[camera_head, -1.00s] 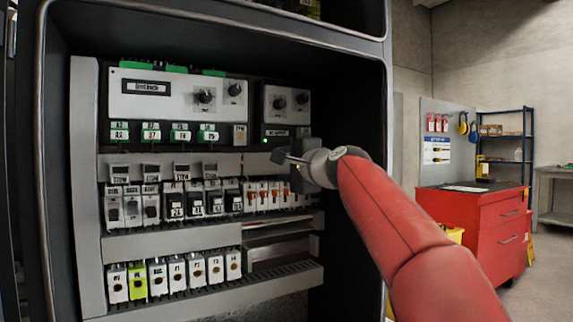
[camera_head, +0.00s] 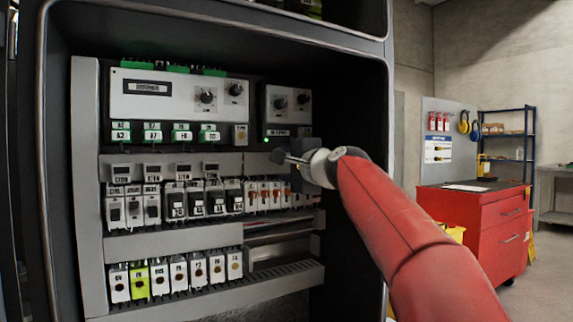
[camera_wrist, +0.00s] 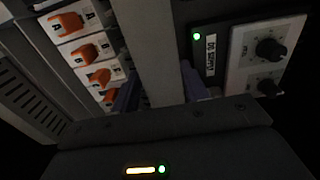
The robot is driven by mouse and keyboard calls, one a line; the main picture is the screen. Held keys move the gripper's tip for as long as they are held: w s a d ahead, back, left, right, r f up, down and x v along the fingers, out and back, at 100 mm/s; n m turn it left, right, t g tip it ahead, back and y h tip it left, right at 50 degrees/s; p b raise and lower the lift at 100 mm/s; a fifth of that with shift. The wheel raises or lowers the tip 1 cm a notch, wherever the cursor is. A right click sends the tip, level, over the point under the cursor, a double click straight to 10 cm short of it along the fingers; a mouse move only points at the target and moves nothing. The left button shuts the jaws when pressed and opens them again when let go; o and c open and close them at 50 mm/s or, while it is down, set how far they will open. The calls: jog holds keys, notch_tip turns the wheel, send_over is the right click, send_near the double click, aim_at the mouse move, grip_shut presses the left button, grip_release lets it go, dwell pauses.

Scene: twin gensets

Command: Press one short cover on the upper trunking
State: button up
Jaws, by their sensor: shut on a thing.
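The upper trunking (camera_head: 140,163) runs as a grey band between the controllers and the upper row of breakers. A short grey cover (camera_head: 262,163) lies along its right part, in line with the longer stretch. My gripper (camera_head: 293,158) is at the right end of this cover. In the wrist view, the cover is a plain grey strip (camera_wrist: 160,50) between the two dark bluish fingers of my gripper (camera_wrist: 158,92), which is shut on it. Whether the cover is fully seated on the trunking cannot be told. My gripper hides its right end.
Breakers with orange levers (camera_head: 270,195) sit just below the cover. A small controller with knobs and a green light (camera_head: 288,105) sits just above. The lower trunking (camera_head: 170,240) is open at its right. The cabinet's right wall (camera_head: 360,110) is close to my arm.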

jog(key=shift+w+a, duration=0.1)
jog(key=shift+w, duration=0.05)
jog(key=o, duration=1.3)
jog(key=shift+c, duration=0.2)
jog(key=shift+o, duration=0.3)
jog(key=shift+f, duration=0.1)
